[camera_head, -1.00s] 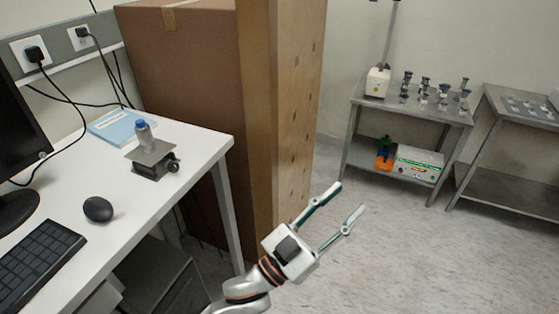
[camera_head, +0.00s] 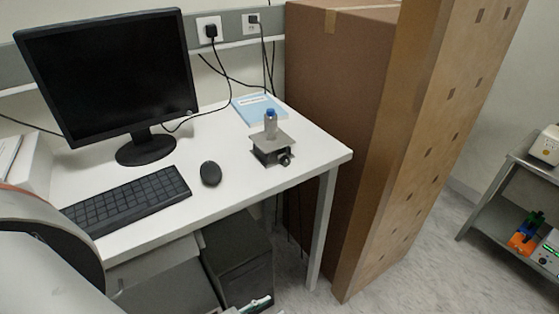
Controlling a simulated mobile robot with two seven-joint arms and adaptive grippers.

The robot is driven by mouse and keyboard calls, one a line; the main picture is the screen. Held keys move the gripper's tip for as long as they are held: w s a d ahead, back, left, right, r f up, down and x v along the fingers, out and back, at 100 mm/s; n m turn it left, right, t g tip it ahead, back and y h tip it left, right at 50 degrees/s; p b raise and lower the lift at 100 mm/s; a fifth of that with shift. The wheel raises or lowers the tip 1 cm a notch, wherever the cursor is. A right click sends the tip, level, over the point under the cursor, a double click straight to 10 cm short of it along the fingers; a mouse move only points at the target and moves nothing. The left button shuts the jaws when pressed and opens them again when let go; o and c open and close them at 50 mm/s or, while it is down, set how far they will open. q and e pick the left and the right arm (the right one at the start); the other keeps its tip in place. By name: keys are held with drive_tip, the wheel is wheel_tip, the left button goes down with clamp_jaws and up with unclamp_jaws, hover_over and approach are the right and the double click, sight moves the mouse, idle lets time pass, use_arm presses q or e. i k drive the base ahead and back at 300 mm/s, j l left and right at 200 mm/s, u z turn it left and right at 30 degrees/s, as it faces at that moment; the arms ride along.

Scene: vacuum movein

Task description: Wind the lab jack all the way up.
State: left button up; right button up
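The lab jack (camera_head: 271,155) stands on the white desk near its right end. Its flat metal top plate is low, just above the dark base, and a dark round knob (camera_head: 285,160) faces the front right. A small white and green piece, which looks like a fingertip of my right gripper (camera_head: 256,304), shows at the bottom edge, well below and apart from the jack; the rest is cut off. My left gripper is not in view.
On the white desk (camera_head: 225,205) are a mouse (camera_head: 210,173), a keyboard (camera_head: 130,202), a monitor (camera_head: 110,70) and a blue booklet (camera_head: 257,109). A tall cardboard box (camera_head: 340,110) stands close to the right. A dark computer case (camera_head: 238,262) is under the desk.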

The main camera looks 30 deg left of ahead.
sight(284, 161)
drive_tip(key=i+l+u, duration=0.25)
drive_tip(key=u, duration=0.2)
drive_tip(key=i+l+u, duration=0.2)
drive_tip(key=l+u, duration=0.2)
drive_tip(key=i+l+u, duration=0.1)
drive_tip(key=l+u, duration=1.2)
drive_tip(key=l, duration=0.2)
drive_tip(key=k+l+u, duration=0.15)
drive_tip(key=l+u, duration=0.3)
drive_tip(key=k+l+u, duration=0.15)
drive_tip(key=l+u, duration=0.3)
